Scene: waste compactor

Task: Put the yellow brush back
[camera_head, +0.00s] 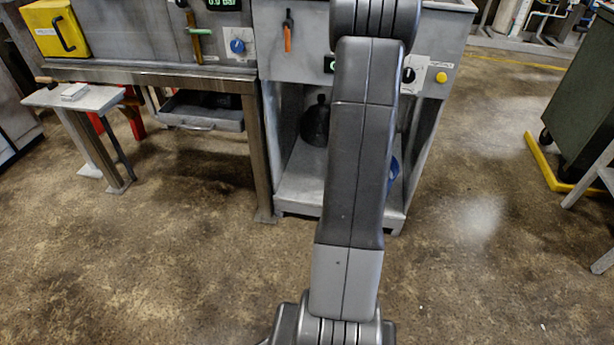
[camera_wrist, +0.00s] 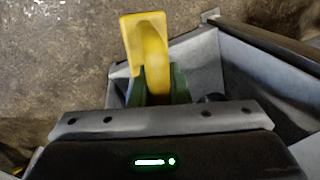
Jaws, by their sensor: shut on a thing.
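The yellow brush (camera_wrist: 150,50) shows in the wrist view, upper middle, with its broad flat end to the left and a curved part running down to my gripper. My gripper (camera_wrist: 158,88) has green fingers and is shut on the brush's lower part. Where the fingers meet the brush is partly hidden by the grey gripper body. In the head view my arm stands in front of the machine and hides both gripper and brush.
Grey metal walls (camera_wrist: 265,70) lie right of the brush in the wrist view. In the head view, a grey cabinet (camera_head: 283,190) holds a dark rounded vessel (camera_head: 316,122). A small table (camera_head: 105,99) stands left, a green bin (camera_head: 585,95) right. The front floor is clear.

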